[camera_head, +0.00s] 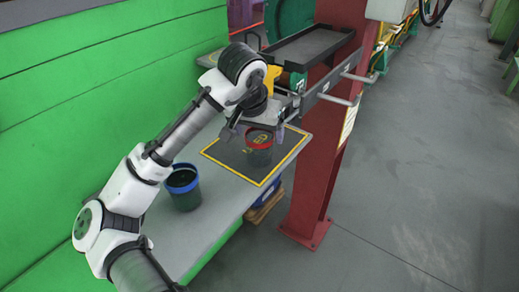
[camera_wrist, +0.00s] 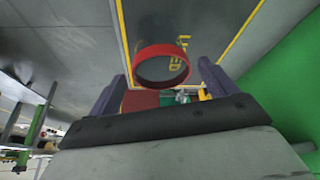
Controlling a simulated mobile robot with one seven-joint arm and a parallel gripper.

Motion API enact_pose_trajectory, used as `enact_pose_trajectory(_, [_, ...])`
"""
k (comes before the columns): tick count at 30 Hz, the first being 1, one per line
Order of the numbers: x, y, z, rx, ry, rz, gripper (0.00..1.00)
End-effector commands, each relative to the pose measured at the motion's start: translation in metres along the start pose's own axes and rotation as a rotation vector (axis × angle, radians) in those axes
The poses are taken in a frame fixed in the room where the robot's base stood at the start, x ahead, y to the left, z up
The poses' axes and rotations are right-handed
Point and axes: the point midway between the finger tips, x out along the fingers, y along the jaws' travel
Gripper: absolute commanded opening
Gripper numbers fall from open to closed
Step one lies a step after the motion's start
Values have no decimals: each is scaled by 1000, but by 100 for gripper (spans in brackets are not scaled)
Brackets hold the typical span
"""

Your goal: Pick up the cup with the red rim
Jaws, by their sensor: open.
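The cup with the red rim (camera_head: 260,156) stands upright on a dark mat at the far end of the grey table; its body looks dark or see-through. My gripper (camera_head: 253,131) is just at the cup, with its fingers apart near the rim. In the wrist view, the red rim (camera_wrist: 161,50) shows between and slightly beyond the two purple-grey fingers of my gripper (camera_wrist: 160,80), and the jaws hold nothing. I cannot tell whether a finger touches the cup.
A second cup with a blue rim (camera_head: 185,188) stands nearer on the table, below my arm. The mat (camera_head: 222,148) has a yellow border. A red post (camera_head: 313,190) stands at the table's right, with a dark tray (camera_head: 305,47) beyond. A green wall (camera_head: 100,80) is at left.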

Motion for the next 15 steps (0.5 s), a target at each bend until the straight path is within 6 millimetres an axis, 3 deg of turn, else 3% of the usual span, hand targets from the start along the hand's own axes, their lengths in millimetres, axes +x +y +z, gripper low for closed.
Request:
enact_pose_trajectory(7, [36,-1,3,-1,-2,0,84])
enact_pose_trajectory(15, [45,0,3,0,0,0,84])
